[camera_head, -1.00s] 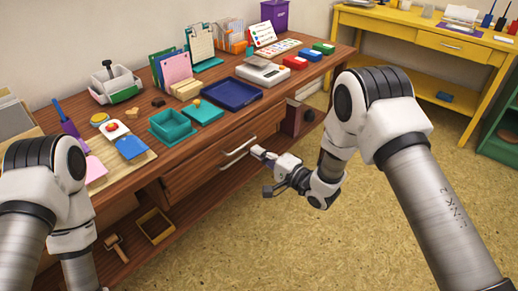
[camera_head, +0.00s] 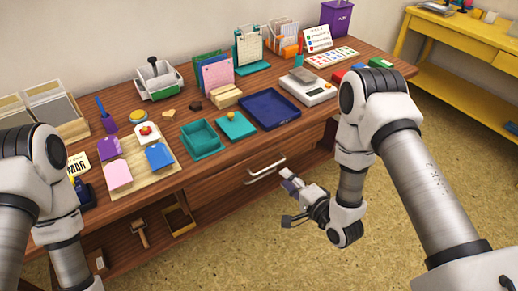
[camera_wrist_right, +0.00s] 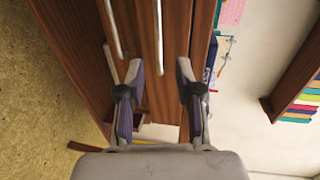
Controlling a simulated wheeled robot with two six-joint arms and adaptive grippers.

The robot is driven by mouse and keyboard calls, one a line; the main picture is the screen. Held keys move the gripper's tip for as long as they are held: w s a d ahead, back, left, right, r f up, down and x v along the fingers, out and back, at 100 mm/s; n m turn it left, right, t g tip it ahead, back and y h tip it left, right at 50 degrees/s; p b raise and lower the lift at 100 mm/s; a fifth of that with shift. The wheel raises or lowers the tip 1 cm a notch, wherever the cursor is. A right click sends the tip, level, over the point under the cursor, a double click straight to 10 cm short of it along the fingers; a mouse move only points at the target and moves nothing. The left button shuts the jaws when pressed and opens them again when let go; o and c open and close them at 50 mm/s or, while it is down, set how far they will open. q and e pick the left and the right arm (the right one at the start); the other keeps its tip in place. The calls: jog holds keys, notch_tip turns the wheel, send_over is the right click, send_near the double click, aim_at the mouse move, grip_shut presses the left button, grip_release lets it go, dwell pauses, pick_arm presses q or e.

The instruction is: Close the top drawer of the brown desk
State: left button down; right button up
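The brown desk (camera_head: 110,208) runs along the wall. Its front carries two pale bar handles: the upper handle (camera_head: 266,163) and, just below it, a lower handle (camera_head: 261,177). The top drawer's front is around the upper handle; how far it stands out is hard to tell. My right gripper (camera_head: 287,180) is in front of the desk, just right of and below the handles. In the right wrist view its two fingers (camera_wrist_right: 158,75) are spread and empty, facing the drawer fronts and handles. My left arm comes in at the left; its gripper is out of view.
On the desktop are a teal tray (camera_head: 202,140), a navy tray (camera_head: 268,109), a white scale (camera_head: 307,88) and a board with colored pads (camera_head: 165,184). A lower shelf holds a small box (camera_head: 178,219). A yellow table (camera_head: 460,81) stands at right. The floor before the desk is clear.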

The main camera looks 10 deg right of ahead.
jog(key=x, duration=0.7)
jog(key=shift+a, duration=0.2)
grip_shut()
